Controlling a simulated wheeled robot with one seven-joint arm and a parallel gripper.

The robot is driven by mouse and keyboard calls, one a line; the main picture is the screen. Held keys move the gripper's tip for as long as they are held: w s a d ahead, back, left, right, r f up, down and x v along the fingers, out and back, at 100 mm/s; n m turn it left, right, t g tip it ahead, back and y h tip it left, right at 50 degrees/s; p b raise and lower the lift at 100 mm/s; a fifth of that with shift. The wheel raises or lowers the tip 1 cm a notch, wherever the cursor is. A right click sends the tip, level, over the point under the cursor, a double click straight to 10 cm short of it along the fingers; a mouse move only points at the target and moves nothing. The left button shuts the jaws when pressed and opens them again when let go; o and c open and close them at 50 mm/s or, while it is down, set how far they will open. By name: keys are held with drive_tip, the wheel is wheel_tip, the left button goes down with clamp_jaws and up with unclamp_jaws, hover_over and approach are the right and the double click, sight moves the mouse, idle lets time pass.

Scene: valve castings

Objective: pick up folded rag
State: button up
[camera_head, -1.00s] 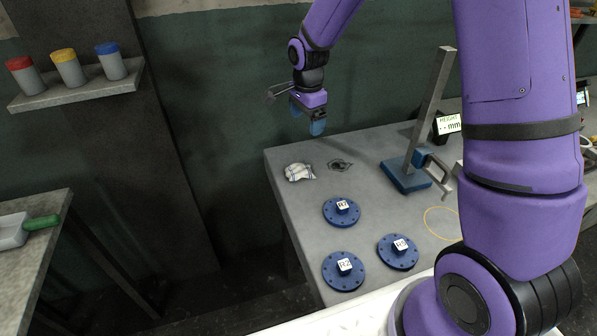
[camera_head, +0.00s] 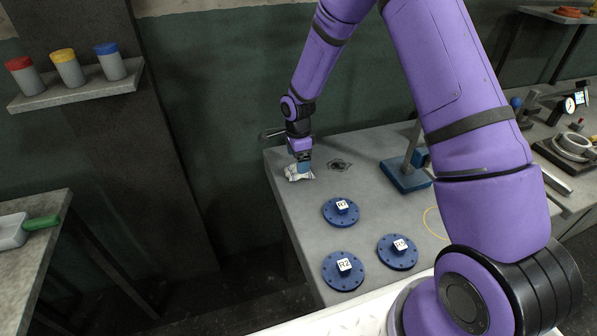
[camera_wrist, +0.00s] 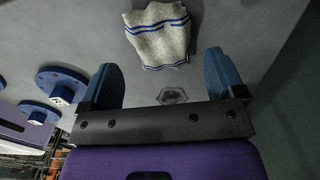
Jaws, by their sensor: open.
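The folded rag (camera_head: 296,176) is off-white with blue stripes and lies on the grey table near its back left corner. In the wrist view the rag (camera_wrist: 160,38) lies ahead of the fingertips, roughly centred between them. My gripper (camera_head: 304,166) is just above the rag in the head view and partly hides it. In the wrist view my gripper (camera_wrist: 165,70) has its two blue fingers wide apart with nothing between them. I cannot tell the exact height left between fingertips and rag.
Blue flanges R7 (camera_head: 341,212), R2 (camera_head: 343,271) and R5 (camera_head: 397,252) lie nearer on the table (camera_head: 300,212). A height gauge with a blue base (camera_head: 405,176) stands to the right. A dark mark (camera_head: 339,165) is on the tabletop beside the rag.

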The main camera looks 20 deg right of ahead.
drive_tip(key=shift+d+f, duration=0.1)
drive_tip(key=shift+f, duration=2.2)
drive_tip(key=c, duration=1)
drive_tip(key=shift+r, duration=0.8)
wheel_tip(320, 180, up, 2)
drive_tip(key=shift+d+r, duration=0.1)
drive_tip(key=shift+r, duration=0.05)
drive_tip(key=s+d, duration=0.7)
drive_tip(key=s+d+r, duration=0.1)
drive_tip(key=s+d, duration=0.3)
drive_tip(key=shift+s, duration=0.1)
drive_tip(key=shift+o, duration=0.4)
